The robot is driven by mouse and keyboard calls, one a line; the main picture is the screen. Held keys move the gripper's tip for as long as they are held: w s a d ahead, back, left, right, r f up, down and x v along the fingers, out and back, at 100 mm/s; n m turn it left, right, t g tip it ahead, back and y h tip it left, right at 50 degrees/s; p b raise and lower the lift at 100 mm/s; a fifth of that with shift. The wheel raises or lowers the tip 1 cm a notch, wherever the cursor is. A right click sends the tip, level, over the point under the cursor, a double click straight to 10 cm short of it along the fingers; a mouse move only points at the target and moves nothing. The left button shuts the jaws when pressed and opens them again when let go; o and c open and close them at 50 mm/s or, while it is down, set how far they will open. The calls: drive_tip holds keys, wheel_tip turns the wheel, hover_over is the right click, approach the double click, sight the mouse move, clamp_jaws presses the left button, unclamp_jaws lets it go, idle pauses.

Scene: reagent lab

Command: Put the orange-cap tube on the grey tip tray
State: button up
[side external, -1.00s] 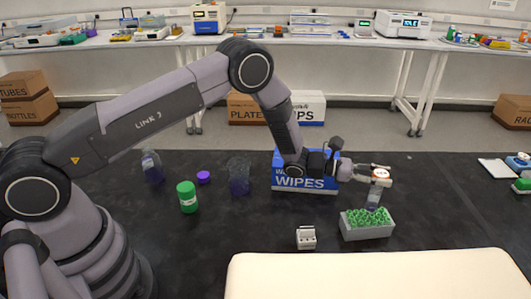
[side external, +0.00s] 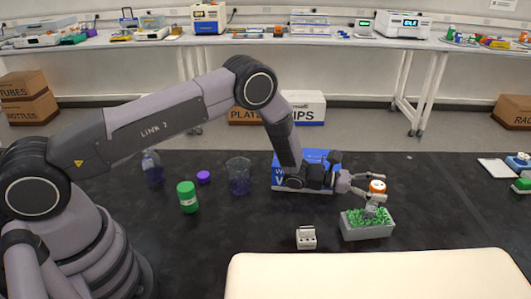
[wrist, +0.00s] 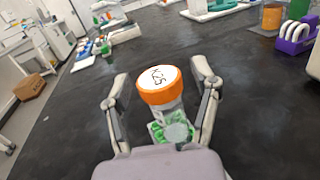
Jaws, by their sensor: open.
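The orange-cap tube (side external: 377,187) is at the grey tip tray (side external: 367,233), its lower end among the green tips; whether it rests on them is hard to tell. In the wrist view the orange cap (wrist: 158,86) has a white labelled top, with the clear body below it. My gripper (side external: 378,190) is open, with its fingers on either side of the tube. The wrist view shows a gap between the cap and each finger of my gripper (wrist: 161,75). Part of the tray (wrist: 155,133) and its green tips shows under the tube; my gripper hides the rest.
A blue wipes box (side external: 318,156) stands behind my wrist. A small white rack (side external: 306,238) is left of the tray, and a pale pad (side external: 380,275) lies in front.

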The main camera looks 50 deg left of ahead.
drive_tip(key=shift+a+r, duration=0.1)
drive_tip(key=shift+r, duration=0.05)
drive_tip(key=v, duration=1.1)
drive_tip(key=s+r+m+g+y, duration=0.1)
drive_tip(key=s+r+m+g, duration=0.5)
drive_tip(key=r, duration=0.4)
drive_tip(key=s+r+m+g+y, duration=0.1)
drive_tip(key=s+r+m+g, duration=0.2)
drive_tip(key=s+r+m, duration=0.6)
drive_tip(key=s+a+r+m+t+y, duration=0.2)
drive_tip(key=s+a+r+m+y, duration=0.2)
drive_tip(key=s+a+y, duration=0.2)
drive_tip(key=s+a+r+m+t+y, duration=0.3)
drive_tip(key=s+a+r+m+y, duration=0.2)
drive_tip(key=s+a, duration=0.6)
drive_tip(key=s+y, duration=0.2)
drive_tip(key=s, duration=0.1)
drive_tip(key=shift+s+a+t+y, duration=0.3)
